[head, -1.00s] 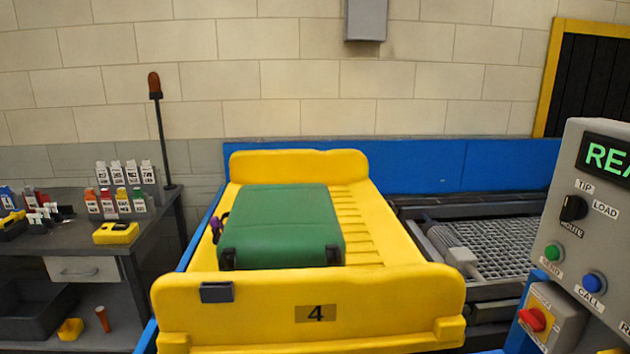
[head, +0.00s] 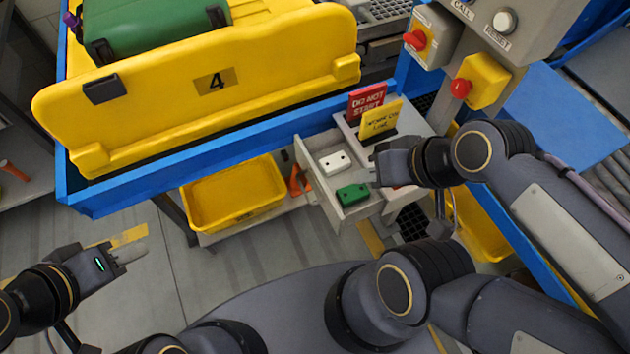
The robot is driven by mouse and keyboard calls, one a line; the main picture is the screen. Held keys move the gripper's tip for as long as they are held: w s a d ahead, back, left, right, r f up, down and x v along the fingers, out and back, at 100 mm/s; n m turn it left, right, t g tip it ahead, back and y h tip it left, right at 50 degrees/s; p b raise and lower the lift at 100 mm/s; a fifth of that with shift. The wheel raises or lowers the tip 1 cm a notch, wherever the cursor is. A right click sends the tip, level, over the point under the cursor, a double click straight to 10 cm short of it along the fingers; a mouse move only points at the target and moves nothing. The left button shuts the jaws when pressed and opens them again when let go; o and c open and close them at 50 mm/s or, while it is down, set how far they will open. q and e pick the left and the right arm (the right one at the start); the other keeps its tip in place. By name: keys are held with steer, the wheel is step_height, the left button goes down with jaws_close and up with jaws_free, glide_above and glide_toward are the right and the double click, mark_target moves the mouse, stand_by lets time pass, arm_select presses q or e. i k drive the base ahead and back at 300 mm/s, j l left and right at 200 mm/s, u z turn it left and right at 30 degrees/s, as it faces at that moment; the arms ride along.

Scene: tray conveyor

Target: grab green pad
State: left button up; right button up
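The green pad (head: 352,195) is a small block with light dots on top. It lies at the near end of an open light-grey drawer (head: 312,186), below the conveyor edge. My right gripper (head: 371,171) is just right of and above the pad in the picture, over the drawer's right side and apart from the pad. Its fingers are small and partly hidden, so their opening is unclear. My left gripper (head: 128,251) is low at the left, over the floor and far from the drawer. Its finger gap is not clear.
A white block (head: 335,162) lies behind the pad in the drawer. Red (head: 366,101) and yellow (head: 381,121) signs stand behind it. A yellow bin (head: 233,196) is left of the drawer. The yellow tray (head: 285,55) holds a green suitcase (head: 150,22). Red-button boxes (head: 481,82) are at right.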

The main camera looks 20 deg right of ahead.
mark_target(348, 196)
steer(key=i+j, duration=0.1)
steer(key=j, duration=0.15)
steer(key=i+j+z, duration=0.1)
steer(key=j+z, duration=0.2)
steer(key=i+j+z, duration=0.1)
steer(key=j+z, duration=0.65)
steer(key=z, duration=0.65)
